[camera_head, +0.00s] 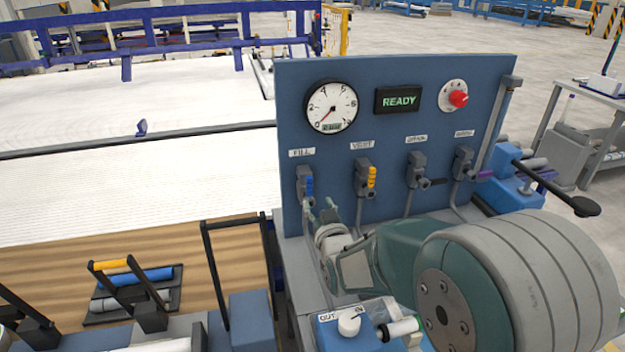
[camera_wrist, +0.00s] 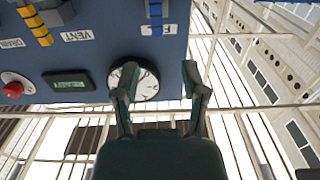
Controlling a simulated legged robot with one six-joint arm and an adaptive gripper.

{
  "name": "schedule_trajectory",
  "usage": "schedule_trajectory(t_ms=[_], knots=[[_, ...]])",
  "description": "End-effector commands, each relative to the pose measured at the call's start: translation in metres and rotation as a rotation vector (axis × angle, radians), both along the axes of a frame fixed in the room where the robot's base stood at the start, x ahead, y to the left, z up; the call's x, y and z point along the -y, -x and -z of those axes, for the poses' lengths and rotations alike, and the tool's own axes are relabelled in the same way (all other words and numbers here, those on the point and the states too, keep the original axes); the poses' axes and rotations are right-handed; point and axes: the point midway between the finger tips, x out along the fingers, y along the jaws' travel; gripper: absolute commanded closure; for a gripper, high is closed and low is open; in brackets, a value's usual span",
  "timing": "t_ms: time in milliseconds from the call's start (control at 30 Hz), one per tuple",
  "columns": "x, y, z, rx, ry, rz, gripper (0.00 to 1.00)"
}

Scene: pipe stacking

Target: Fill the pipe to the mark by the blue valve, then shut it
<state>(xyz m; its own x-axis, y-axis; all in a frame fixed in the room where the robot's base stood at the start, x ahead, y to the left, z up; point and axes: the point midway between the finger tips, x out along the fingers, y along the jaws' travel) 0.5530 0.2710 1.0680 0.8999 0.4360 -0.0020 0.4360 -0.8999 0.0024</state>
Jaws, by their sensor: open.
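The blue valve (camera_head: 309,186) is under the FILL label on the blue panel (camera_head: 420,90), its handle hanging down. It also shows upside down at the top of the wrist view (camera_wrist: 156,12). The round gauge (camera_head: 332,106) has its needle toward the lower left, near 0; any fill mark is too small to make out. My gripper (camera_head: 320,204) is open and empty, just below and right of the blue handle in the head view. In the wrist view its fingers (camera_wrist: 160,68) are wide apart, with the gauge (camera_wrist: 146,86) beyond them. Contact with the handle cannot be told.
The VENT valve (camera_head: 372,177) has a yellow handle pointing down. A display (camera_head: 399,100) reads READY beside a red knob (camera_head: 459,98). An OUT box (camera_head: 348,324) sits in front.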

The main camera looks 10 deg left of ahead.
Motion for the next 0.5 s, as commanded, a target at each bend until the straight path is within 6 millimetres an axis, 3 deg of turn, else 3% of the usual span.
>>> schedule_trajectory(t_ms=[500], knots=[[-0.036,-0.071,0.001,0.001,0.002,0.001,0.44]])
